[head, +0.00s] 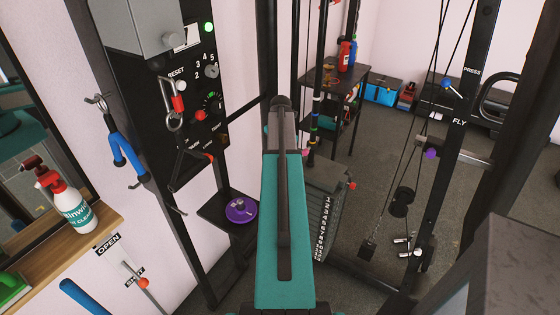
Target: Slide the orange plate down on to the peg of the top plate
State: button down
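I cannot make out an orange plate in the head view. A round purple plate (241,210) lies flat on a small black shelf (213,213) at the foot of the black panel, left of my arm. A small raised bit shows at its middle; I cannot tell whether this is a peg. My teal and black arm link reaches up the middle of the picture and hides what lies behind it. I cannot see the fingers of my gripper.
A black control panel (180,100) with dials stands left. A wooden shelf (55,245) holds a spray bottle (66,205). Right of my arm are a numbered weight stack (325,230), cables and a black post (455,120). Grey floor (385,150) shows behind.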

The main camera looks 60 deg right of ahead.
jog(key=shift+f+b, duration=0.3)
jog(key=shift+f, duration=0.95)
dwell(2.2)
jog(key=shift+f+b, duration=1.3)
jog(key=shift+f, duration=1.75)
dwell(0.8)
jog(key=c, duration=1.1)
grip_release()
